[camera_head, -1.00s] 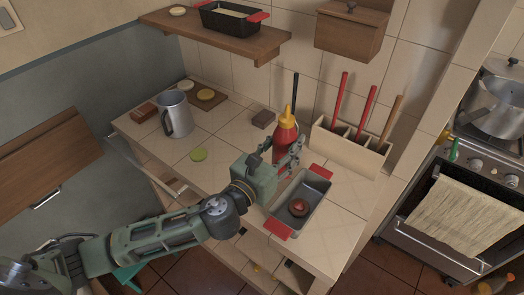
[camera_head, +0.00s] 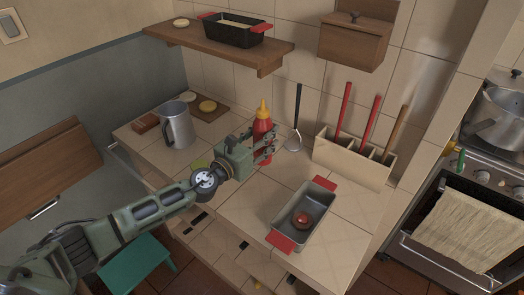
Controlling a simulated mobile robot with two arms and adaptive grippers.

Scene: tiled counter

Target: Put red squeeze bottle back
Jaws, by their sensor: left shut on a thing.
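The red squeeze bottle (camera_head: 262,129) with a yellow cap stands upright over the tiled counter, left of the hanging ladle. My left gripper (camera_head: 266,148) is shut on the red squeeze bottle from the left, with its fingers around the lower body. My right gripper is not in view.
A metal pan (camera_head: 318,215) with red handles and a round item inside sits at the front right. A utensil holder (camera_head: 352,160) stands at the back right. A metal jug (camera_head: 177,127) stands at the left. Counter between the pan and the holder is free.

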